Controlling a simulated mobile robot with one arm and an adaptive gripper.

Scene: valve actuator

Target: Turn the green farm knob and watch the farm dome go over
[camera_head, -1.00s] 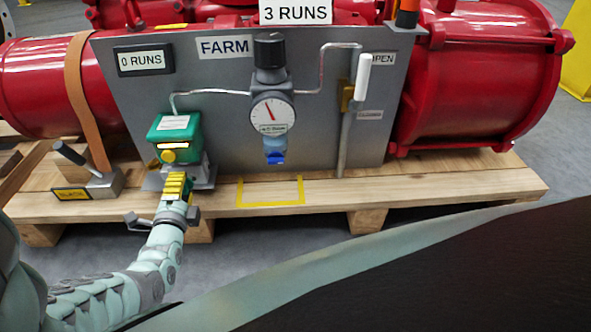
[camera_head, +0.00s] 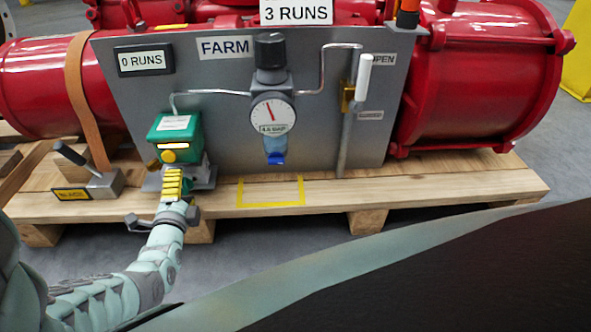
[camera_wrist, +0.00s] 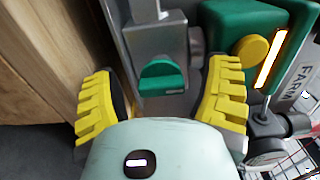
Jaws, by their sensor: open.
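A green half-round knob (camera_wrist: 161,77) sits on a grey fitting, between the two yellow fingers in the wrist view. My gripper (camera_wrist: 163,82) is open around it, with a gap visible on both sides. In the head view my gripper (camera_head: 173,178) is just below the green box (camera_head: 176,132), and the knob cannot be made out there. The box carries a lit strip and a yellow round dome (camera_head: 168,156). The dome also shows in the wrist view (camera_wrist: 250,48), above right of the knob. The FARM label (camera_head: 225,47) is on the grey panel.
The grey panel (camera_head: 310,130) holds a gauge (camera_head: 273,115) and a white-handled lever (camera_head: 364,73). A small lever block (camera_head: 103,184) stands left of my gripper on the wooden pallet (camera_head: 430,190). Red cylinders (camera_head: 475,75) lie behind. The yellow-marked pallet area (camera_head: 270,204) is empty.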

